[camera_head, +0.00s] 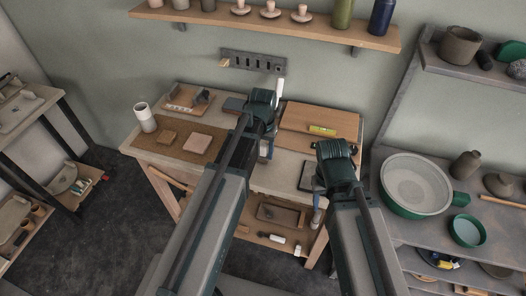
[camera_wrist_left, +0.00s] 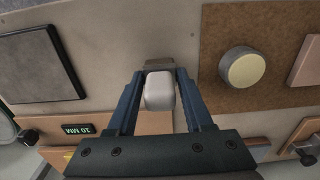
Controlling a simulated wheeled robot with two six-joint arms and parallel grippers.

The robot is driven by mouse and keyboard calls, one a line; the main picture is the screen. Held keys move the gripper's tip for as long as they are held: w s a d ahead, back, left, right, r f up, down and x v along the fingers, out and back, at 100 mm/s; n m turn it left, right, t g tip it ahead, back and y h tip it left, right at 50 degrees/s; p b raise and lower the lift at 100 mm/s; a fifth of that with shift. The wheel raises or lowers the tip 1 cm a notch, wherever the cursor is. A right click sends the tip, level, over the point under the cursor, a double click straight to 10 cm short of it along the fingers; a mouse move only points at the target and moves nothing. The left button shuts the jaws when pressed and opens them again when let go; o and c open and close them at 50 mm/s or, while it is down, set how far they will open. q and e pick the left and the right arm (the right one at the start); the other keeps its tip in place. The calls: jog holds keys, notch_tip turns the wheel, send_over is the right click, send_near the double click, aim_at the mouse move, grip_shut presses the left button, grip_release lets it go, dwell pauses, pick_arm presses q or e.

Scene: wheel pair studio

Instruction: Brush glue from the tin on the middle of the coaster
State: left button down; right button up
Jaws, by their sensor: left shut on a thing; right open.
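My left gripper (camera_head: 266,149) is shut on a pale-handled brush (camera_head: 280,88), held over the middle of the bench. In the left wrist view the brush (camera_wrist_left: 159,91) sits between the fingers, with a brownish end beyond it. A round tin with a yellowish top (camera_wrist_left: 243,68) stands on the brown mat, to the right of the fingers; in the head view my left arm seems to hide it. My right gripper (camera_head: 317,205) is open at the bench's right front.
A white cup (camera_head: 144,118) stands at the mat's (camera_head: 147,144) left. A wooden board (camera_head: 343,119) with a yellow level (camera_head: 322,130) lies at the back right. A dark flat plate (camera_wrist_left: 40,65) lies near the right front edge. A wall shelf (camera_head: 220,18) hangs behind.

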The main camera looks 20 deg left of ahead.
aim_at(262, 145)
pick_arm(q)
jog(key=shift+r+p, duration=2.2)
jog(key=shift+r, duration=0.35)
jog(key=shift+f, duration=0.1)
jog(key=shift+a, duration=0.1)
